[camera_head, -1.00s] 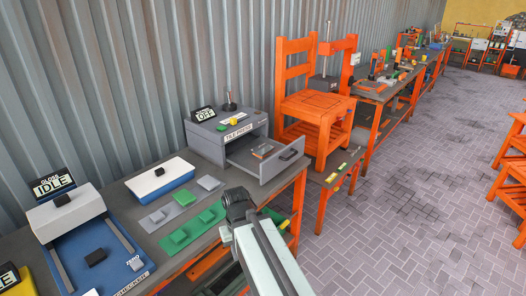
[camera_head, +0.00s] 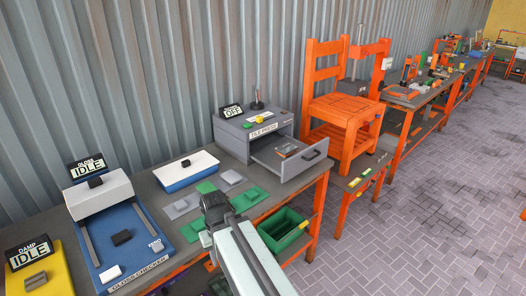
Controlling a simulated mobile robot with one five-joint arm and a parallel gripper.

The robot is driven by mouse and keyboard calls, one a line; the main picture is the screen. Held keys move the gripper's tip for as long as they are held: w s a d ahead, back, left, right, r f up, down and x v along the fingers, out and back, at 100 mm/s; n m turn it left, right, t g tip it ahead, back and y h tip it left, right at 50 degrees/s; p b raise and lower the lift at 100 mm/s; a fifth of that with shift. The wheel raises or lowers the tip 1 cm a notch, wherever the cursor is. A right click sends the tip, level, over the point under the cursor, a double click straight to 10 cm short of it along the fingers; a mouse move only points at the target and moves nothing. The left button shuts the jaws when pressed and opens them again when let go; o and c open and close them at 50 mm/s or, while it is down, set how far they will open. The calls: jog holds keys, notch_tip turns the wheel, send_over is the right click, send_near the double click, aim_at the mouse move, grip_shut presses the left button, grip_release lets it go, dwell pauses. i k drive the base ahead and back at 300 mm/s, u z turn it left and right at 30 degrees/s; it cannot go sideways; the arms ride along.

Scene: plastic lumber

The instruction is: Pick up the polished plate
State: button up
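I cannot tell for certain which thing is the polished plate. Small flat plates lie on the bench: a grey one (camera_head: 181,205) and another grey one (camera_head: 231,177), with green ones (camera_head: 251,194) nearer the front edge. A small flat piece (camera_head: 286,151) lies in the open drawer (camera_head: 303,164) of the grey tile press (camera_head: 240,135). My gripper (camera_head: 214,203) is a dark shape over the bench's front part, among the grey and green plates. Its fingers are seen from behind and partly hidden, so its opening does not show. My arm covers some of the green plates.
A blue gloss checker (camera_head: 122,262) reading IDLE and a yellow damp unit (camera_head: 45,284) stand at the left. A white-topped blue box (camera_head: 187,171) stands behind the plates. A green bin (camera_head: 284,229) sits below the bench edge. Orange stands (camera_head: 343,112) are beyond; open floor (camera_head: 440,215) lies right.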

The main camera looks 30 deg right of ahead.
aim_at(285, 149)
jog(key=u, duration=2.65)
jog(key=k, duration=2.3)
jog(key=z, duration=1.15)
jog(key=i, duration=1.05)
jog(key=u, duration=0.05)
